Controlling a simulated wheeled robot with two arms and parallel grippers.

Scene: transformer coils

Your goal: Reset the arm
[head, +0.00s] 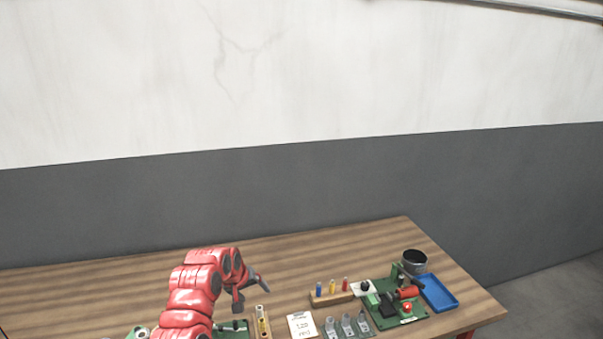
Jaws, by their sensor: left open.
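My left arm, red with dark joints, comes in at the bottom and bends over the wooden table (330,252). My left gripper (252,298) is small in the head view, open, with its grey fingers pointing down and to the right above the table. It appears empty. A wooden holder with yellowish pieces (262,322) is just below and right of it; the gap between them is hard to judge. My right gripper is not in view.
Right of the gripper are a white card (301,325), several grey metal parts (347,327), a wooden block with blue, yellow and red pegs (332,298), a green board (388,321), a blue tray (440,292) and a dark round container (413,262). The table's back is clear.

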